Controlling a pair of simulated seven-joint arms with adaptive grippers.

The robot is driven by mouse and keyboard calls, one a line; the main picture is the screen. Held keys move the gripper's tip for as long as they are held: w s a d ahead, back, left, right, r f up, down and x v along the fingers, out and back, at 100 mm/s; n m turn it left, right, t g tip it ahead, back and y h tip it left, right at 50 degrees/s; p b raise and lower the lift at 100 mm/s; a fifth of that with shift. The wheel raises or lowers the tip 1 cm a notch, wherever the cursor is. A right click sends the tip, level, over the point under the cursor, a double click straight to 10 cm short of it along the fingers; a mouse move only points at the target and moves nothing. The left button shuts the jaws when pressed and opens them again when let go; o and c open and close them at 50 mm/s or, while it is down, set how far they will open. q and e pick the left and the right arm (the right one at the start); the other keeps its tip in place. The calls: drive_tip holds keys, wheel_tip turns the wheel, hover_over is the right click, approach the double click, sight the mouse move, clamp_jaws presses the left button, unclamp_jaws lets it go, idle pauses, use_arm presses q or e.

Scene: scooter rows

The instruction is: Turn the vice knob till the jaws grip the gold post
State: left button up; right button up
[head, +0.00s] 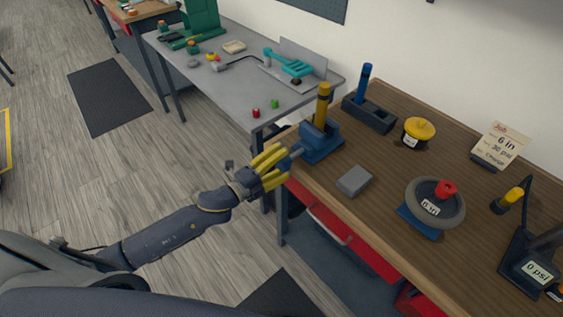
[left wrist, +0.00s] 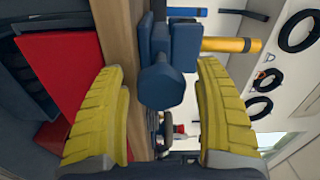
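The blue vice (head: 320,143) sits at the near left corner of the wooden bench, with the gold post (head: 323,103) standing upright at its jaws. In the left wrist view the post (left wrist: 232,45) sticks out sideways past the blue jaw blocks (left wrist: 185,45). I cannot tell whether the jaws touch it. The vice knob (head: 296,150) points toward my left gripper (head: 277,164). In the left wrist view the dark blue faceted knob (left wrist: 162,87) lies between the two yellow fingers, with gaps on both sides. My left gripper is open. My right gripper is not in view.
A grey block (head: 354,180) and a grey wheel with a red knob (head: 435,203) stand on the bench. A blue post in a dark holder (head: 369,113) and a yellow-topped pot (head: 418,131) stand behind. A red drawer (head: 355,240) is below the bench edge.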

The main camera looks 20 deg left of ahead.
use_arm(q)
drive_tip(key=shift+s, duration=0.1)
drive_tip(key=v, duration=1.2)
idle(0.4)
